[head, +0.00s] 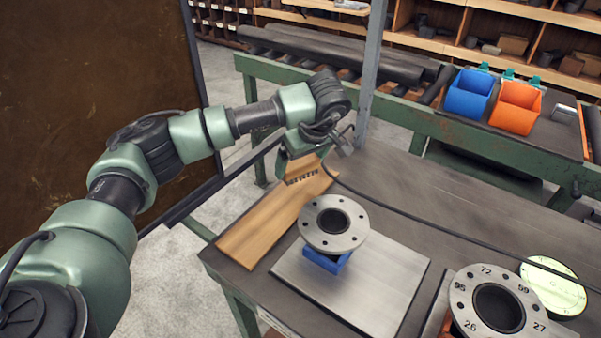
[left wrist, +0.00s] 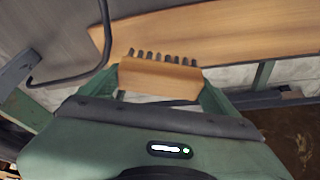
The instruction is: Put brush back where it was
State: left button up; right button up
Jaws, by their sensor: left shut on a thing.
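The brush (head: 302,168) has a wooden block and a row of dark bristles. It is over the far end of a long wooden board (head: 258,226) on the table, and I cannot tell whether they touch. My left gripper (head: 300,153) is shut on the brush block, with the arm coming in from the left. In the left wrist view the brush (left wrist: 160,78) sits between the two green fingers of the gripper (left wrist: 160,88), bristles toward the top of the picture, with the board (left wrist: 215,35) beyond. My right gripper is not in view.
A flanged pipe (head: 333,222) on a blue support stands on a metal plate (head: 375,285). A numbered flange (head: 497,302) and a pale green disc (head: 553,286) lie at right. A grey post (head: 370,75) and a dark cable (head: 420,225) are near the arm. Blue (head: 469,93) and orange (head: 516,106) bins stand behind.

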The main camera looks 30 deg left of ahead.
aim_at(300, 174)
pick_arm(q)
notch_tip(300, 174, down, 4)
jog(key=shift+r, duration=0.2)
jog(key=shift+f, duration=0.1)
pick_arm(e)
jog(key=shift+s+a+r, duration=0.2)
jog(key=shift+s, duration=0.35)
pick_arm(q)
jog(key=shift+f, duration=0.1)
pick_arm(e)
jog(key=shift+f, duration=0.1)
pick_arm(q)
jog(key=o, duration=0.9)
jog(key=shift+b+v, duration=0.8)
jog(key=shift+v, duration=5.35)
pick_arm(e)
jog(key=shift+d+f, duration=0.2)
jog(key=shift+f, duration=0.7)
pick_arm(q)
jog(key=shift+w+a, duration=0.1)
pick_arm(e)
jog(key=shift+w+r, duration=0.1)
